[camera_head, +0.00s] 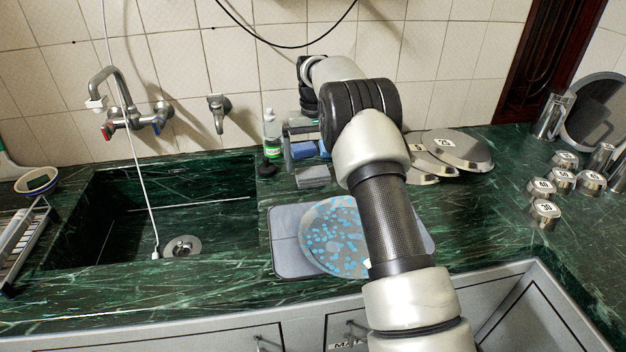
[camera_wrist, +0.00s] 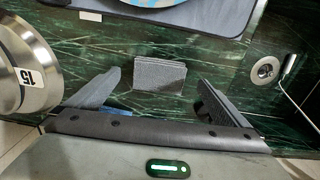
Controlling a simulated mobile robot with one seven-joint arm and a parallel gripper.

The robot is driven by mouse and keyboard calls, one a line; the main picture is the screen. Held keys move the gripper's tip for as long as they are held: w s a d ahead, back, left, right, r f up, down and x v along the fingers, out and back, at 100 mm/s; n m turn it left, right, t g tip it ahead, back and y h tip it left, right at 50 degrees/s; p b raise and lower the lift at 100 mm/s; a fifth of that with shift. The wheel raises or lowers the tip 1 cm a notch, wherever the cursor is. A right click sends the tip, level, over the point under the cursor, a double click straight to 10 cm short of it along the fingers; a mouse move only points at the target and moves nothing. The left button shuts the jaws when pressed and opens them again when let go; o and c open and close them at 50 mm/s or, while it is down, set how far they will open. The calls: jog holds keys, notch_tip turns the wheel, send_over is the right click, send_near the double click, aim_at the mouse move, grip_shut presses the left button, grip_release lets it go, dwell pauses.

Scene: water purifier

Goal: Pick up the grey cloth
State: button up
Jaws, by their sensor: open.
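The grey cloth (camera_head: 313,176) is a small folded block lying on the green marble counter, right of the sink and behind the grey mat. In the wrist view the grey cloth (camera_wrist: 160,74) shows at the middle, just beyond the gap between my fingertips, with bare marble on both sides of it. My gripper (camera_wrist: 159,80) is open and empty, one finger to each side of the cloth in the picture. Neither finger visibly touches it. In the head view my arm reaches over the counter toward the wall and hides most of the gripper.
A grey mat (camera_head: 286,246) with a blue-patterned plate (camera_head: 333,233) lies in front of the cloth. A green-labelled bottle (camera_head: 272,133) and blue sponge (camera_head: 304,150) stand behind it. Metal lids (camera_head: 457,149) lie at the right; the sink (camera_head: 110,230) opens at the left.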

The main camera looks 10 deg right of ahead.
aim_at(314, 174)
jog(key=shift+w+f+b, duration=0.15)
jog(key=shift+f+b, duration=0.45)
jog(key=shift+f, duration=2.1)
jog(key=c, duration=1.1)
jog(key=shift+d+r+p, duration=0.1)
jog(key=shift+r+p, duration=0.95)
jog(key=shift+r, duration=4)
jog(key=shift+o, duration=0.6)
jog(key=shift+c, duration=0.2)
